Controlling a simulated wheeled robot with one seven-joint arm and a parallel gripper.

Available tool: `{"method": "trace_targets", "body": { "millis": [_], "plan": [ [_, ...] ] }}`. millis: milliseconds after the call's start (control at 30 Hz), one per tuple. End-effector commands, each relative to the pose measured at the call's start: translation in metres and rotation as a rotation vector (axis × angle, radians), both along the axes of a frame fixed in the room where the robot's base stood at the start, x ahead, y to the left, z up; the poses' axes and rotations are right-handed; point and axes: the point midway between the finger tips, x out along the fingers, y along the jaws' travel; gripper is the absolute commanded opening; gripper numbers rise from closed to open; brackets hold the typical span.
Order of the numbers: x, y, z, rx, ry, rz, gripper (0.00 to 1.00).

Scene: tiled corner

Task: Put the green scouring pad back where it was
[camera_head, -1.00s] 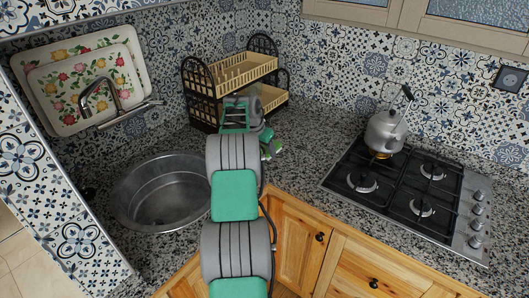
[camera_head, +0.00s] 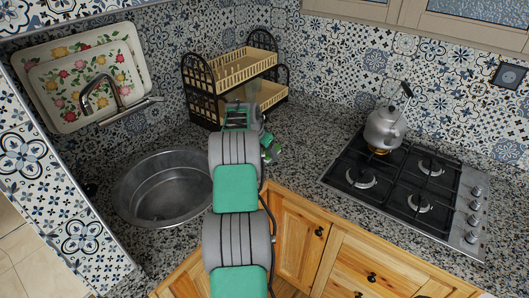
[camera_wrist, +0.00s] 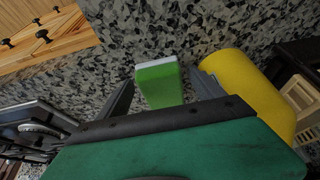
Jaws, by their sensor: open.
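The green scouring pad (camera_wrist: 160,84), a small green block with a white edge, shows in the wrist view over the speckled counter. My gripper (camera_wrist: 165,79) is open, with one dark finger on each side of the pad. There seems to be a gap between the pad and each finger; whether either touches cannot be told. In the head view my gripper is mostly hidden by my arm, near the counter in front of the dish rack, and the pad cannot be made out clearly there.
A yellow rounded object (camera_wrist: 250,88) stands close beside the right finger. A two-tier dish rack (camera_head: 236,78) stands behind my arm. The round sink (camera_head: 165,190) is at left, with a floral tray (camera_head: 75,75) behind. A kettle (camera_head: 384,128) sits on the hob (camera_head: 395,205) at right.

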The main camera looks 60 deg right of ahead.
Motion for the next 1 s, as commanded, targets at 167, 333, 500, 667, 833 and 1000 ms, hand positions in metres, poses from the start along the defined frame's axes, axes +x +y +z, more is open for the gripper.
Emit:
{"method": "trace_targets", "body": {
  "millis": [167, 333, 500, 667, 833, 1000],
  "plan": [
    [0.0, 0.0, 0.007, 0.0, 0.0, 0.0, 0.77],
    [0.003, 0.012, 0.032, -0.005, -0.003, 0.001, 0.77],
    [0.006, 0.029, 0.073, -0.004, -0.004, 0.001, 0.77],
    [0.007, 0.041, 0.103, -0.001, -0.001, 0.0, 0.77],
    [0.008, 0.046, 0.114, 0.001, 0.0, 0.001, 0.77],
    [0.042, 0.097, 0.131, 0.016, 0.013, 0.145, 0.77]
  ]
}}
